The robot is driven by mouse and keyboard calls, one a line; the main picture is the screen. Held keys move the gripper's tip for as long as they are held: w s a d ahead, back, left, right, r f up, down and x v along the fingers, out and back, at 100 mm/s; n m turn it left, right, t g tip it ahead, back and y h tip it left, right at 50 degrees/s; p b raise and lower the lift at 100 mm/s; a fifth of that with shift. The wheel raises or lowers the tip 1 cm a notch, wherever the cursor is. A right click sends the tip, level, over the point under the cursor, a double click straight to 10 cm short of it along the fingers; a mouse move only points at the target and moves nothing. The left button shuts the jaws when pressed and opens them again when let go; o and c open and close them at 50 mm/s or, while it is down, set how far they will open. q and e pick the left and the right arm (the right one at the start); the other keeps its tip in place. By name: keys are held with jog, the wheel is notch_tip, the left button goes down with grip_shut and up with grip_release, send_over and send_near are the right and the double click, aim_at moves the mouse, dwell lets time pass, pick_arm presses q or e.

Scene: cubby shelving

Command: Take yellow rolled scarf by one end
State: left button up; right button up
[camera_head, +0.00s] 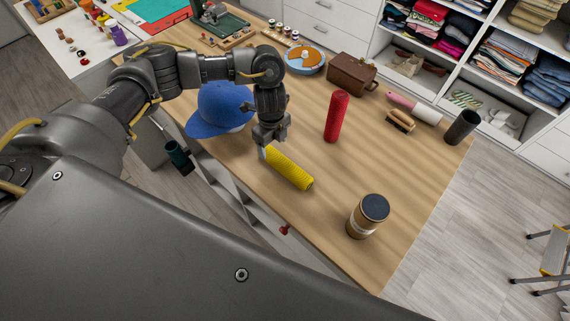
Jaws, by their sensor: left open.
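The yellow rolled scarf (289,170) lies on the wooden table near its front edge, slanting from upper left to lower right. My left gripper (268,149) is open and points down at the scarf's upper-left end. Its fingers are at that end, and one pale finger shows on the left side. I cannot tell whether the fingers touch the scarf. The scarf's lower-right end is free. My right gripper is not in view.
A blue cap (219,108) sits left of the gripper. A red roll (336,116) stands right of the scarf. A jar with a dark lid (367,216) stands at the front right. A brown box (352,76) is farther back. Bare tabletop (400,165) lies to the right.

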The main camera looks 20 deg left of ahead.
aim_at(272, 152)
pick_arm(q)
jog(key=shift+s, duration=0.1)
jog(key=shift+s+f, duration=0.15)
jog(key=shift+s, duration=0.05)
notch_tip(272, 152, down, 4)
jog(key=shift+f+p, duration=0.1)
jog(key=shift+p, duration=0.4)
jog(key=shift+f, duration=0.2)
jog(key=shift+s, duration=0.1)
jog(key=shift+c, duration=0.6)
jog(key=c, duration=1)
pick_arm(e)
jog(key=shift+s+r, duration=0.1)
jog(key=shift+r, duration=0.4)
pick_arm(q)
jog(key=shift+r, duration=0.1)
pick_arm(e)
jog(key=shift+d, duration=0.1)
